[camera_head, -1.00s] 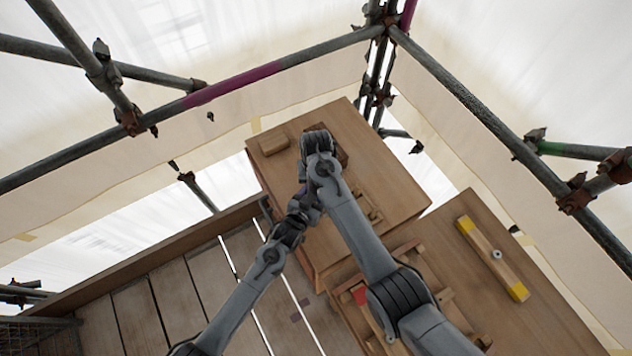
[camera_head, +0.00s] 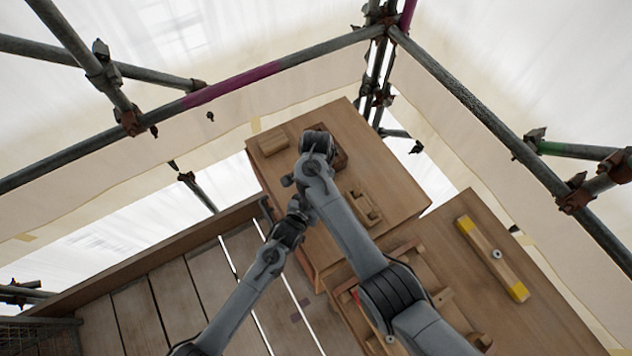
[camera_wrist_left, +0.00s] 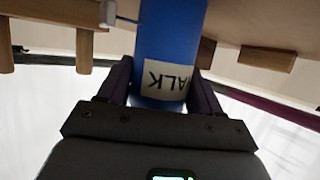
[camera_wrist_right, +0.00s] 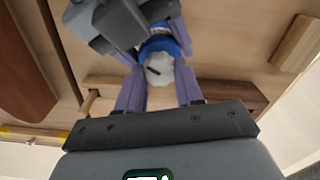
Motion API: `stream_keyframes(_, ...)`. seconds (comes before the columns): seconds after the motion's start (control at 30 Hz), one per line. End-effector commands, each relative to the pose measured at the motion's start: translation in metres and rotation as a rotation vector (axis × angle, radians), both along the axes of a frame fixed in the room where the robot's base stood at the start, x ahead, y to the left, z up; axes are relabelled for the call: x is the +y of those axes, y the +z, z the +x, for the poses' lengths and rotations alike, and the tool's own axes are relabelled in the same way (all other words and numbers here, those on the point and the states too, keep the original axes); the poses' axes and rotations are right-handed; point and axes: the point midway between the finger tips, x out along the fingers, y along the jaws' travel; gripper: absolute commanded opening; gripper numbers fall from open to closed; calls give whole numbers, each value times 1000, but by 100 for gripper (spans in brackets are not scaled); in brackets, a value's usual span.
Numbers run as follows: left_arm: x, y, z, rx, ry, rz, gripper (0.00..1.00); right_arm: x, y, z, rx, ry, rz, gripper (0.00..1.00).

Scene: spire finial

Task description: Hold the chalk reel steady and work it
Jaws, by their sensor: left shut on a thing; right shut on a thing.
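The chalk reel (camera_wrist_left: 168,45) is a blue cylinder with a white label reading "ALK", upside down in the left wrist view. My left gripper (camera_wrist_left: 160,92) is shut on its blue body, one finger on each side. In the right wrist view, the reel's pale grey end with a dark slot (camera_wrist_right: 160,72) lies between the fingers of my right gripper (camera_wrist_right: 160,95), with a blue rim (camera_wrist_right: 168,46) behind it. My right gripper is shut on this end. The left gripper shows at the top there. In the head view my arms hide the reel.
A wooden bench (camera_head: 390,165) lies below, bearing a wooden block (camera_head: 272,141) and a notched wooden piece (camera_head: 364,207). A yellow-ended level (camera_head: 492,258) lies on the right board. Scaffold tubes (camera_head: 235,82) surround the workplace.

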Motion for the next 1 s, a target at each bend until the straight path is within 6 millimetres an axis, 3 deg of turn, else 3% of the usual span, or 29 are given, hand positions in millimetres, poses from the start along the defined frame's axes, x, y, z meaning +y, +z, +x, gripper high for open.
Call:
stream_keyframes(0.3, 0, 0, 0, 1, 0, 0, 30, 0, 0, 0, 0, -111, 0, 6)
stream_keyframes(0.8, 0, 0, 0, 1, 0, 0, 30, 0, 0, 0, 0, -127, 0, 6)
stream_keyframes(0.83, 0, 0, 0, 1, 0, 0, 30, 0, 0, 0, 0, -127, 0, 39)
stream_keyframes(1.0, 0, 0, 0, 1, 0, 0, 30, 0, 0, 0, 0, -127, 0, 63)
